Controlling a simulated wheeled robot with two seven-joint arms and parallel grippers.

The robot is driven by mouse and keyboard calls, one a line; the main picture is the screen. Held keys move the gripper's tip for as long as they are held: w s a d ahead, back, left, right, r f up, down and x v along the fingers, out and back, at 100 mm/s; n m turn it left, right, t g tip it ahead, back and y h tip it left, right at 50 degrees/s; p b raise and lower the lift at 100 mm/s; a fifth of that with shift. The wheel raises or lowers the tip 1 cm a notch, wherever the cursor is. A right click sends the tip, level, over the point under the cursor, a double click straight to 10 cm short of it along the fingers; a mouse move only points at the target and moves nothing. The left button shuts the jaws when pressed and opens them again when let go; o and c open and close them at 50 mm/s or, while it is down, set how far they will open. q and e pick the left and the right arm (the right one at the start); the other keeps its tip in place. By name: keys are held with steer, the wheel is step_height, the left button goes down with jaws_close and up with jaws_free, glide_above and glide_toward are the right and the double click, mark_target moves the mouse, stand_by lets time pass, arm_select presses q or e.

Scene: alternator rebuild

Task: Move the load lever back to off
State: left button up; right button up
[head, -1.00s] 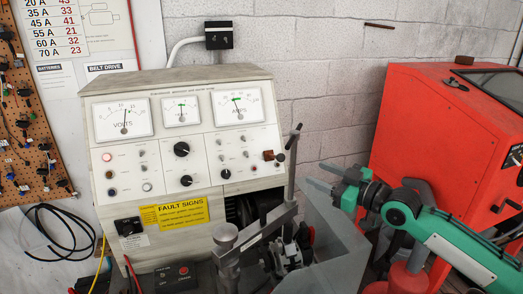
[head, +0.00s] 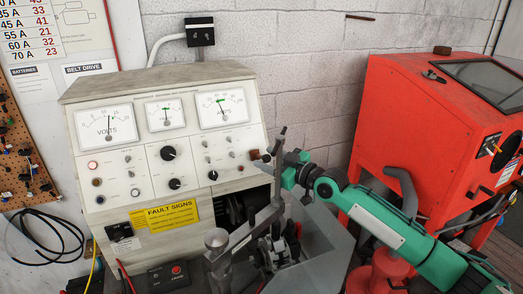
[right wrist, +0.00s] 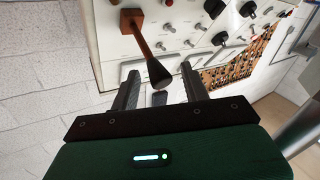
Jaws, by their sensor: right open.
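The load lever is on the right end of the test bench's front panel. In the right wrist view its rod runs from a brown block (right wrist: 132,20) to a black knob (right wrist: 158,74). In the head view the brown block (head: 254,154) shows beside the gripper, with the knob partly lost against the fingers. My right gripper (head: 270,162) is open and empty at the panel's right edge. In the right wrist view the knob lies between the line of the two open fingertips (right wrist: 161,82), with neither finger visibly touching it. My left gripper is not in view.
A metal post with a clamp (head: 277,200) stands in front of the bench, close to my right gripper. The grey sheet guard (head: 318,245) is below my right arm. A red cabinet (head: 400,120) stands at right. Panel knobs (head: 168,153) lie left of the lever.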

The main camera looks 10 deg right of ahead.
mark_target(261, 157)
steer(key=shift+p+x, duration=0.35)
steer(key=shift+x, duration=1.1)
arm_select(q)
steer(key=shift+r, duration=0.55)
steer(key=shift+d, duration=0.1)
arm_select(e)
steer(key=shift+c, duration=0.3)
